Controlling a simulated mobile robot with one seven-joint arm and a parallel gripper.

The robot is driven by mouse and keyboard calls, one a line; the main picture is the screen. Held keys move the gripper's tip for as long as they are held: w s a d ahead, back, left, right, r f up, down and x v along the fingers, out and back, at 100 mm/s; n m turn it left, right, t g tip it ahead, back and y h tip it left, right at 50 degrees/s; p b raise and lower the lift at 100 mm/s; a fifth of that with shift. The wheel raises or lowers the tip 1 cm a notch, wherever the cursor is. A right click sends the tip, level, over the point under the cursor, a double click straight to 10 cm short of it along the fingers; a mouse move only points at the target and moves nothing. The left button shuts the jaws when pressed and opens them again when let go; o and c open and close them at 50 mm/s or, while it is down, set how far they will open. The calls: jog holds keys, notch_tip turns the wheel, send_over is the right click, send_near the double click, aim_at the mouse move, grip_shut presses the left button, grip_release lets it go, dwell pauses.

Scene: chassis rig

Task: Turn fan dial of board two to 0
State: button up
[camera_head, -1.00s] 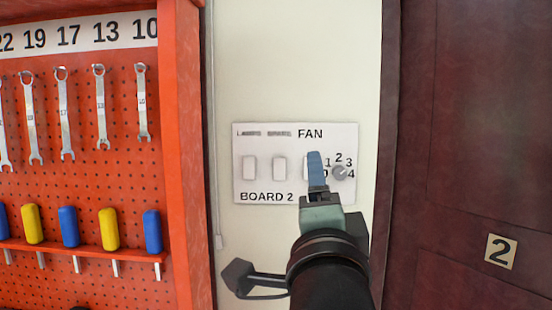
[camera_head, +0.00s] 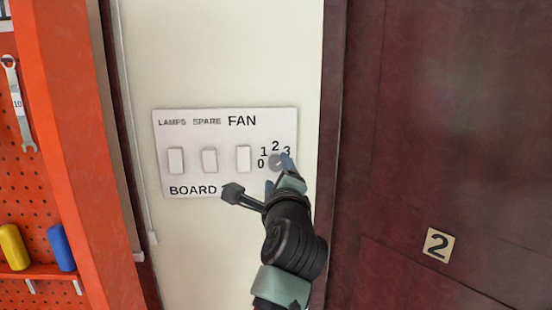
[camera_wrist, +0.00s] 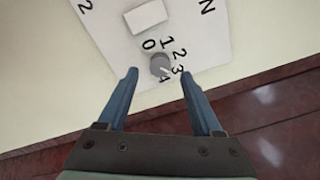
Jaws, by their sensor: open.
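Board two (camera_head: 215,178) is a white wall panel with switches and a FAN label. Its grey round fan dial (camera_head: 276,161) sits at the right end, ringed by numbers starting at 0. The dial also shows in the wrist view (camera_wrist: 160,63), with a pale mark that seems to face the 3 and 4 side; the exact setting is hard to tell. My gripper (camera_head: 279,172) is open in front of the dial. In the wrist view its blue fingertips (camera_wrist: 159,74) lie on either side of the dial, with gaps to both; contact is not visible.
White rocker switches (camera_head: 243,158) stand in a row left of the dial. A dark red door (camera_head: 440,150) with a number 2 plate (camera_head: 438,244) is on the right. An orange tool rack (camera_head: 75,150) is on the left.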

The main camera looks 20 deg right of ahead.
aim_at(276, 165)
jog(key=shift+p+x, duration=0.65)
jog(key=shift+x, duration=1.4)
grip_shut()
